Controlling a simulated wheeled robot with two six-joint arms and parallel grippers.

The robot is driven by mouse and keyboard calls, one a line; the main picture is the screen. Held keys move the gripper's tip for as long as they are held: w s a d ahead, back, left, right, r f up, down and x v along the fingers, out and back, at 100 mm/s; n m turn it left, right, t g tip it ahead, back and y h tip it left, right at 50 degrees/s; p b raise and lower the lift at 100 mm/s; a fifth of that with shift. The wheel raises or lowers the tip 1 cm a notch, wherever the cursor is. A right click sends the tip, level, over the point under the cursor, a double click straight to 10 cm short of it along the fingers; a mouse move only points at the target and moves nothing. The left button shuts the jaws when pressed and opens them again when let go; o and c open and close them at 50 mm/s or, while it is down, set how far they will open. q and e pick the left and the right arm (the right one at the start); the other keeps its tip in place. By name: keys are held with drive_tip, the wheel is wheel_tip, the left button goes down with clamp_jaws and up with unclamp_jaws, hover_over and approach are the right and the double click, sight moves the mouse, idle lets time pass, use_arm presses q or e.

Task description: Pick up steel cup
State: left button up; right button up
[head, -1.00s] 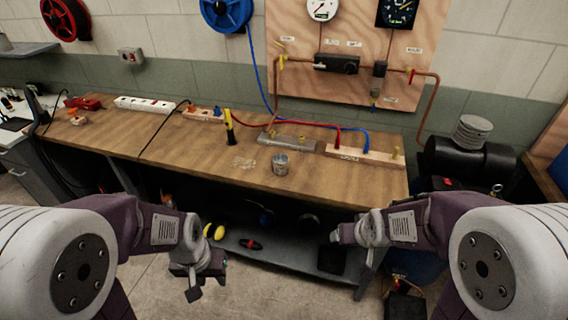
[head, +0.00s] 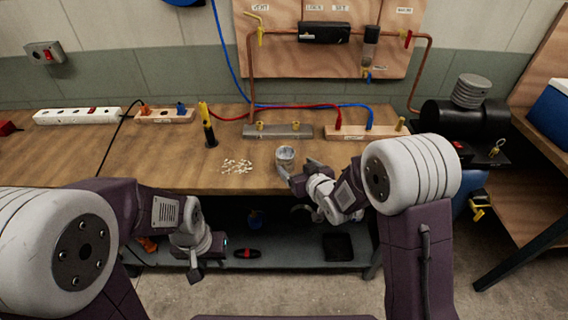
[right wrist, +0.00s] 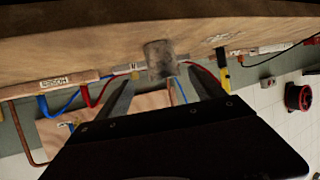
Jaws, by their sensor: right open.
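The steel cup (head: 286,157) stands upright on the wooden workbench (head: 170,178), near its front edge. My right gripper (head: 297,168) is at that edge, just in front and to the right of the cup. Its jaws are open and empty. In the right wrist view, which is upside down, the cup (right wrist: 160,60) appears between the fingertips, at or just beyond them; I cannot tell if they touch it. My left gripper (head: 208,256) hangs in front of the bench, below the top, open and empty.
Small pale pieces (head: 237,167) lie left of the cup. A black and yellow tool (head: 207,127) stands further left. Behind the cup are a grey metal bar (head: 278,131) and a wooden block (head: 352,132) with red and blue hoses. A lower shelf (head: 290,256) holds dark items.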

sight(282, 156)
drive_tip(key=shift+s+d, duration=0.2)
drive_tip(key=x, duration=0.4)
drive_tip(key=shift+a, duration=0.35)
drive_tip(key=shift+w+f, duration=0.15)
drive_tip(key=shift+w, duration=0.15)
drive_tip(key=shift+w+f, duration=0.1)
drive_tip(key=shift+w, duration=0.2)
drive_tip(key=x, duration=0.4)
drive_tip(key=shift+w+a+f+p, duration=0.1)
drive_tip(key=shift+a+f+p, duration=0.05)
drive_tip(key=shift+a+p, duration=0.2)
drive_tip(key=shift+d, duration=0.1)
drive_tip(key=shift+c, duration=0.6)
drive_tip(key=c, duration=1.4)
use_arm(q)
drive_tip(key=shift+r, duration=0.2)
use_arm(e)
drive_tip(key=shift+o, duration=0.2)
